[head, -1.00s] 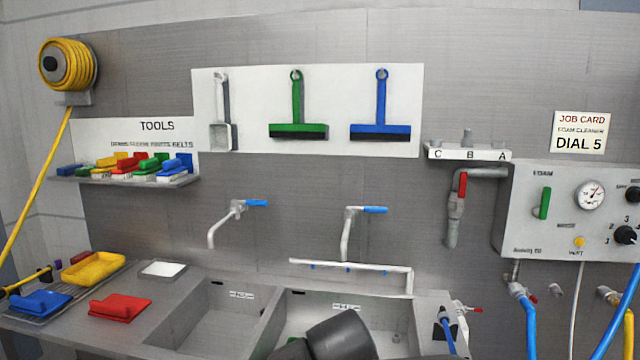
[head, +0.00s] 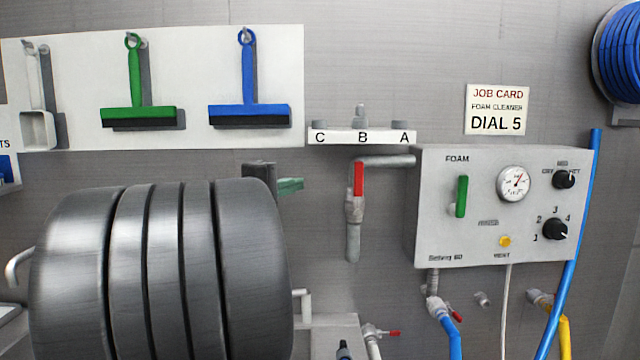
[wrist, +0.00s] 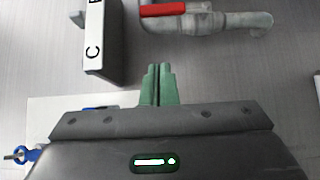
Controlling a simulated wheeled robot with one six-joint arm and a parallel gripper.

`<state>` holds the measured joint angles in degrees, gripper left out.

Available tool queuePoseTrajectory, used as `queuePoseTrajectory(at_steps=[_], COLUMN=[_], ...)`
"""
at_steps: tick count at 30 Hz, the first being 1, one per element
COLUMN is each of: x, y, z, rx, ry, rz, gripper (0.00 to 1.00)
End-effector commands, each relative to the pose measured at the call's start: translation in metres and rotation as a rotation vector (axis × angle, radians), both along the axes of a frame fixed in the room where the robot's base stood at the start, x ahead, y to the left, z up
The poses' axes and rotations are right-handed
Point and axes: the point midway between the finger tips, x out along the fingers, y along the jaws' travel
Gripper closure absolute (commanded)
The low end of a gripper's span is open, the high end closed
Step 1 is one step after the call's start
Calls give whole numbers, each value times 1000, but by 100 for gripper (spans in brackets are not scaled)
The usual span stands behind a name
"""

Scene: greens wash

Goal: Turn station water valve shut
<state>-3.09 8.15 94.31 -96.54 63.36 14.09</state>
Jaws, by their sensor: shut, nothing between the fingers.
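The valve with a red lever (head: 358,180) sits on a vertical grey pipe left of the foam station box (head: 470,200). The lever lies upright, in line with the pipe. In the wrist view the red lever (wrist: 175,10) shows at the top, lying along its pipe. My gripper (head: 291,185) has green fingers, partly hidden behind my dark arm in the head view, left of the valve and apart from it. In the wrist view my gripper (wrist: 158,72) is shut and empty, with its fingertips short of the lever.
A white shelf marked C, B, A (head: 362,137) juts out just above the valve; it also shows close to my fingers in the wrist view (wrist: 95,45). Smaller red-handled taps (head: 452,315) and hoses sit lower. Squeegees (head: 249,110) hang at left. Wall between gripper and valve is clear.

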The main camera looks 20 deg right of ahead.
Motion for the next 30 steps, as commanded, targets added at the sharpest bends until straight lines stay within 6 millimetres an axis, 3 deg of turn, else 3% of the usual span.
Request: queuePoseTrajectory(at_steps=[5, 17, 24, 30], x=[9, 48, 41, 39], y=[-17, -86, -114, -123], z=[1, 2, 1, 0], rx=[0, 1, 1, 2], ry=[2, 4, 2, 2], rz=[-3, -5, -3, 0], gripper=[100, 100, 100, 100])
